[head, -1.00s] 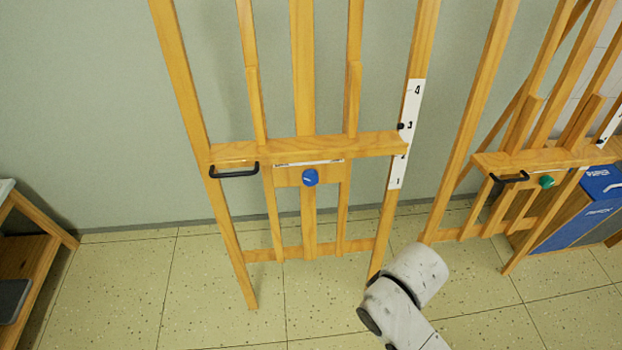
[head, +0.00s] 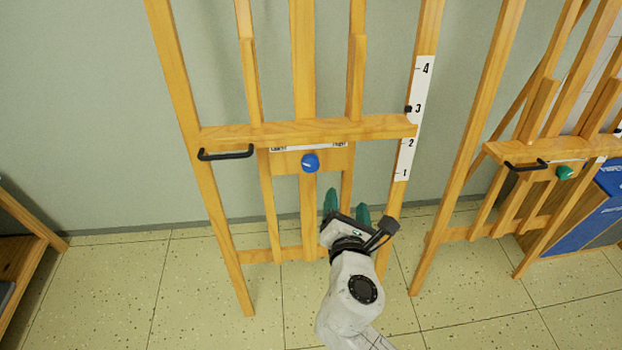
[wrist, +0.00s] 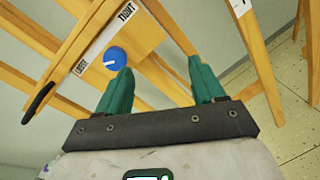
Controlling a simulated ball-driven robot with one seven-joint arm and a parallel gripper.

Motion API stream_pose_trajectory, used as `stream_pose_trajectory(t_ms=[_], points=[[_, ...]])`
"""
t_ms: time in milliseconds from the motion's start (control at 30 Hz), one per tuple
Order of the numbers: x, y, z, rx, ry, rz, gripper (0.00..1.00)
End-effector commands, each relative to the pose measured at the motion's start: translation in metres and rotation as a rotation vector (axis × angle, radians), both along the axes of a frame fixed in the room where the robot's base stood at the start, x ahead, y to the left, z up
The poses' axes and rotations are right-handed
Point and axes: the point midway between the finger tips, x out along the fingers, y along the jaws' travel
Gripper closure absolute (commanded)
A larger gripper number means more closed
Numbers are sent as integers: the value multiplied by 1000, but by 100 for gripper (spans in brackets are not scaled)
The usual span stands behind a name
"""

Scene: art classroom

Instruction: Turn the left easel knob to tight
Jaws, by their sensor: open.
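The left easel (head: 225,134) stands against the wall, with a blue knob (head: 310,163) below its tray ledge. The knob also shows in the wrist view (wrist: 115,58), with a white pointer line on its face. A white label strip (wrist: 107,37) above it reads "LOOSE" at its left end and "TIGHT" at its right end. My gripper (head: 346,200) is open and empty, below and right of the knob. Its green fingers also show in the wrist view (wrist: 160,82), apart from the knob.
A black handle (head: 226,153) sticks out at the ledge's left. A numbered scale (head: 414,120) runs up the right upright. A second easel with a green knob (head: 565,172) stands at right, by a blue box (head: 585,222). A wooden shelf (head: 20,255) is at left.

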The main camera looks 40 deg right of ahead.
Motion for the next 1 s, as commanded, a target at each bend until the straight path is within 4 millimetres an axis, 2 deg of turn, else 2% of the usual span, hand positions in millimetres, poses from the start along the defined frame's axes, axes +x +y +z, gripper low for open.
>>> stream_pose_trajectory(t_ms=[33,133,233,333,467,800,1000], points=[[11,11,-3,-127,43,59,32],[26,30,4,-341,118,150,32],[34,43,8,-468,162,198,32],[40,47,10,-517,180,216,32],[50,38,12,-519,180,213,32],[99,2,12,-516,179,211,32],[118,-11,11,-515,180,213,32]])
